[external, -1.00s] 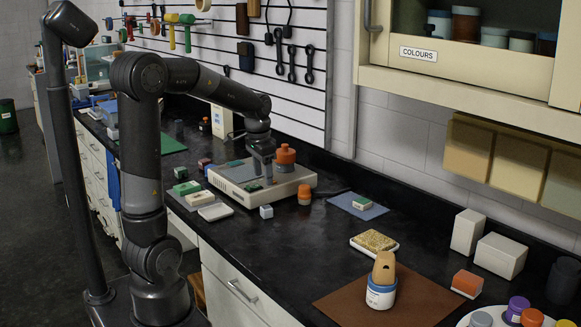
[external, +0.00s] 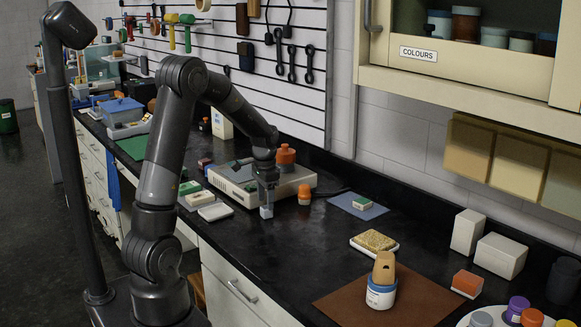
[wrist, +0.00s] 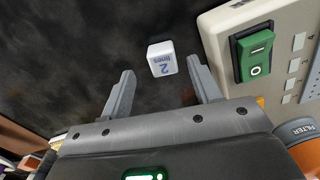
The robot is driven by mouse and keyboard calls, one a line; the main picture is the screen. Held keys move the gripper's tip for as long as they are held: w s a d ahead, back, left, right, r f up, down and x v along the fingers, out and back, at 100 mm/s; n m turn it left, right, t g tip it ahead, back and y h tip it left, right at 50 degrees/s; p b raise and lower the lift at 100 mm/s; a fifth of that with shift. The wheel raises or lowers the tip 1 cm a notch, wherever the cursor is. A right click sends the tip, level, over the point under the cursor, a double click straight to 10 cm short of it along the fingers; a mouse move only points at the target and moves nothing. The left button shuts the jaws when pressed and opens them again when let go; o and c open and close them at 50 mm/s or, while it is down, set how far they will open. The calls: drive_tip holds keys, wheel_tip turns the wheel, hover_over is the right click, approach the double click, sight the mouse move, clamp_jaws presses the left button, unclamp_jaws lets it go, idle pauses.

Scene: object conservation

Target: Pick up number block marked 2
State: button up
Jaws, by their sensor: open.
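In the external view the block (external: 266,211) shows just below my gripper's fingers. My gripper (wrist: 160,88) is open, with its two grey fingers apart. In the wrist view the block appears between and slightly beyond the fingertips. I cannot tell whether either finger touches it.
The cream box (external: 293,186) with a green rocker switch (wrist: 258,52) stands close beside the block. An orange-capped jar (external: 304,195) is to the right. White dishes (external: 215,212) lie to the left. Counter between here and the sponge (external: 374,241) is clear.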

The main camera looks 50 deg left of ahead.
sight(267, 212)
drive_tip(key=f, duration=0.4)
drive_tip(key=shift+w+a+f, duration=0.1)
drive_tip(key=shift+w+a, duration=0.05)
drive_tip(key=shift+w, duration=0.05)
drive_tip(key=shift+c, duration=0.4)
drive_tip(key=c, duration=1)
drive_tip(key=shift+o, duration=0.2)
